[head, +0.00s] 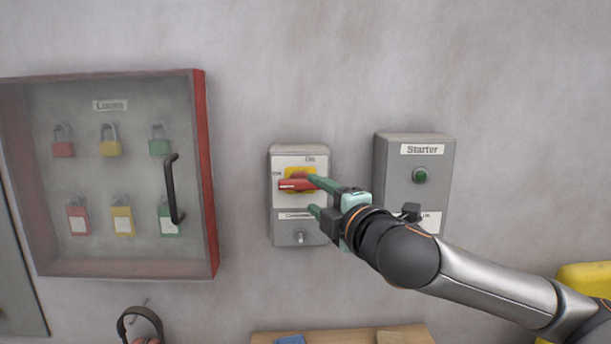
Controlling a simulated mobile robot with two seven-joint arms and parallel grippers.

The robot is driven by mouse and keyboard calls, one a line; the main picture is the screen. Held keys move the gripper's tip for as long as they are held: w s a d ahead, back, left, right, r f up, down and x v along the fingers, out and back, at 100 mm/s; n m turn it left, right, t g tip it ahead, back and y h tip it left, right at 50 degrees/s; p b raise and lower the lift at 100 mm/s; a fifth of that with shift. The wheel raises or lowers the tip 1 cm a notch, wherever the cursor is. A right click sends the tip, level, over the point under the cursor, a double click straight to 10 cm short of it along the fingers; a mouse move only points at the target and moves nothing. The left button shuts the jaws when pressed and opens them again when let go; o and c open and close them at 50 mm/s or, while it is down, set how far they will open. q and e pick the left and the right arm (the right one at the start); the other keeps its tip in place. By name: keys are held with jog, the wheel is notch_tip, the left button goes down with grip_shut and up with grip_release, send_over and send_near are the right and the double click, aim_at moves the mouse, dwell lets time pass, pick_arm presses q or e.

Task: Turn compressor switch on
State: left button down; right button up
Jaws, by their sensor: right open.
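The compressor switch box (284,226) is a grey wall box with a white face plate. Its red handle (293,185) sits on a yellow base and lies roughly horizontal, with its free end to the left. An "On" label is above it and another label is at its left. My right gripper (312,194) is open in front of the box. One green finger is at the right end of the handle and the other is lower, near the lower label. I cannot tell whether the upper finger touches the handle. My left gripper is not in view.
A grey "Starter" box (386,160) with a green button (420,175) is to the right, partly behind my arm. A locks cabinet (202,175) with a red edge and several padlocks is at the left. A wooden shelf (345,334) is below.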

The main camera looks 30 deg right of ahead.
aim_at(302, 186)
jog(key=w, duration=0.3)
jog(key=w+p, duration=0.1)
jog(key=w, duration=0.1)
jog(key=shift+d, duration=0.35)
grip_shut()
